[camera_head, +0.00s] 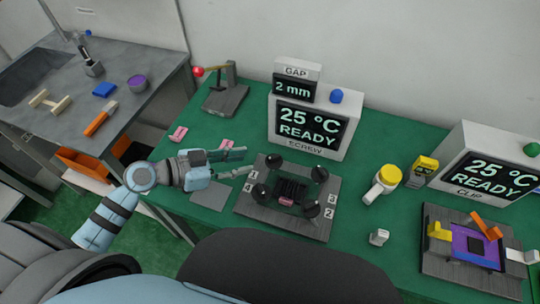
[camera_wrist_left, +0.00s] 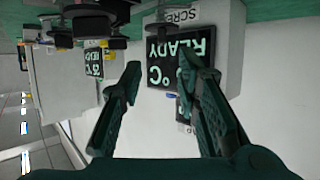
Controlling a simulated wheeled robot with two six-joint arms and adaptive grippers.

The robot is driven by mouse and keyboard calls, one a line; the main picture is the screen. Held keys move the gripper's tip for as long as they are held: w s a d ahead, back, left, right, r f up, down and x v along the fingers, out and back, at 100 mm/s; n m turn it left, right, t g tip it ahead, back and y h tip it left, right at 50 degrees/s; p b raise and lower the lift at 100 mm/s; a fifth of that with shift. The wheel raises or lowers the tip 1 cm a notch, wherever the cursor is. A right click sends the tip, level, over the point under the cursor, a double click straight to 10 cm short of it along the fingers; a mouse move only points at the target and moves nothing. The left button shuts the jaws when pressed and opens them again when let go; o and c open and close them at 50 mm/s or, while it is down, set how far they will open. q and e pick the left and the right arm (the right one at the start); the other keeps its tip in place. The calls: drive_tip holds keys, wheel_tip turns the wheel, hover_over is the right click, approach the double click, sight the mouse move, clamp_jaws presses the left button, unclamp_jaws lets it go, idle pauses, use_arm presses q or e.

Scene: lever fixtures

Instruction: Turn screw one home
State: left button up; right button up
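The screw fixture is a grey plate (camera_head: 242,203) with a dark finned block (camera_head: 290,189) in its middle and black round-headed screws at its corners. The far-left screw head (camera_head: 274,161) and near-left screw head (camera_head: 260,192) stand closest to my left gripper (camera_head: 247,162). Labels 1 and 4 are along the plate's left side, 3 and 2 along its right; which screw label 1 marks is not certain. My left gripper is open and empty, left of the far-left screw and apart from it. In the left wrist view, the open fingers (camera_wrist_left: 159,68) show below dark screw parts (camera_wrist_left: 90,24). My right gripper is out of view.
The SCREW display (camera_head: 308,127) behind the plate reads 25 °C READY, with a GAP box reading 2 mm on top. A red-knobbed lever stand (camera_head: 226,98) is behind left. A yellow-topped white item (camera_head: 385,180) and the CLIP fixture (camera_head: 470,250) are to the right.

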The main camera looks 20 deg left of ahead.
sight(273, 157)
use_arm(q)
drive_tip(key=b+x, duration=0.1)
drive_tip(key=x, duration=0.8)
drive_tip(key=shift+w+f+b, duration=0.25)
drive_tip(key=shift+b, duration=0.05)
drive_tip(key=shift+s, duration=0.1)
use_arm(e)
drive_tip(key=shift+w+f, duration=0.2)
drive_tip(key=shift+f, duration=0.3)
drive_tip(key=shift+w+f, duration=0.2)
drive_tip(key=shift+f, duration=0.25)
use_arm(q)
drive_tip(key=shift+r, duration=0.1)
clamp_jaws()
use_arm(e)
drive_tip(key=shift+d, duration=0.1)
